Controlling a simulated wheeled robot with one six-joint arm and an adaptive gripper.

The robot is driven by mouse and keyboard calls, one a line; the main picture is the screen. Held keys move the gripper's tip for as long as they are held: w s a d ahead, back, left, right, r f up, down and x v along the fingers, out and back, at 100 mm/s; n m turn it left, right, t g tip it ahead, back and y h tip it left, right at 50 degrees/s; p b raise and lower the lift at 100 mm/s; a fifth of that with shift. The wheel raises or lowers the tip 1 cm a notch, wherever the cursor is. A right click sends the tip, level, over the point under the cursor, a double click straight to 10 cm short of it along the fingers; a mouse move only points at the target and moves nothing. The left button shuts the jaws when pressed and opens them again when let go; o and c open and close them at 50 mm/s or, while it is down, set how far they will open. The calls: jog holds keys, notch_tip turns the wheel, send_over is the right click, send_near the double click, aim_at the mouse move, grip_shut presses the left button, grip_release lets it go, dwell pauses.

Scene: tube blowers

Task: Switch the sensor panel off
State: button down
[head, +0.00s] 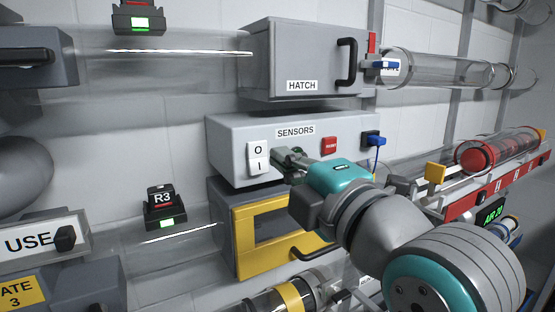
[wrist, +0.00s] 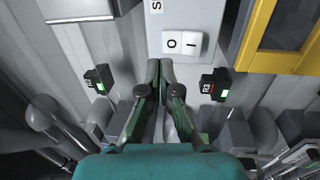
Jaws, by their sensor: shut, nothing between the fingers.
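The sensor panel (head: 228,132) is a grey box labelled SENSORS on the wall. It carries a white rocker switch (head: 258,158) marked O above I, and a red button (head: 329,146) to its right. My gripper (head: 280,157) is shut and empty, just right of the switch in the head view. In the wrist view, the switch (wrist: 182,43) lies just beyond my fingertips (wrist: 160,62), slightly to the right. I cannot tell whether the fingertips touch the panel. Which side of the rocker is pressed in is not clear.
A HATCH box (head: 300,55) with a black handle sits above the panel. A yellow-framed door (head: 235,240) is below it. A blue key-like part (head: 376,140) sticks out at the panel's right. Clear tubes and an R3 unit (head: 164,205) lie to the left.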

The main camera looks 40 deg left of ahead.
jog(key=s+d+r, duration=0.1)
jog(key=s+d, duration=0.2)
jog(key=d, duration=0.4)
jog(key=shift+d, duration=0.15)
dwell(0.3)
